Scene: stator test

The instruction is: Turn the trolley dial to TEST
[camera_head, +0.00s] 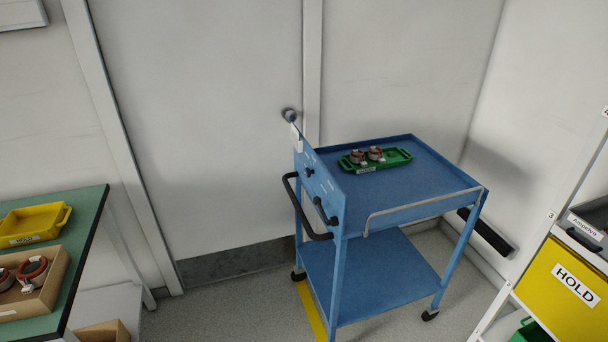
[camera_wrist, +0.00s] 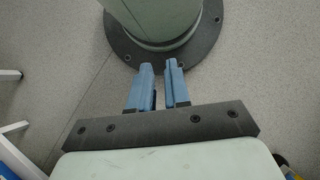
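The blue trolley (camera_head: 400,200) stands against the back wall in the head view. Its left end has an upright blue panel (camera_head: 318,187) facing left. The panel carries a small black knob (camera_head: 309,173) higher up and a larger black knob (camera_head: 326,214) lower down, with small white marks too small to read. I cannot tell which knob is the dial or where it points. My gripper (camera_wrist: 159,70) shows only in the wrist view. Its two blue fingers are apart with a narrow gap and nothing between them. It points at the floor and my own base, away from the trolley.
A black push handle (camera_head: 298,212) sticks out left of the panel. A green tray (camera_head: 400,158) with red-brown stators is on the trolley top. A green-topped bench (camera_head: 88,222) is at left; a rack with a yellow HOLD bin (camera_head: 555,310) is at right. Floor between is clear.

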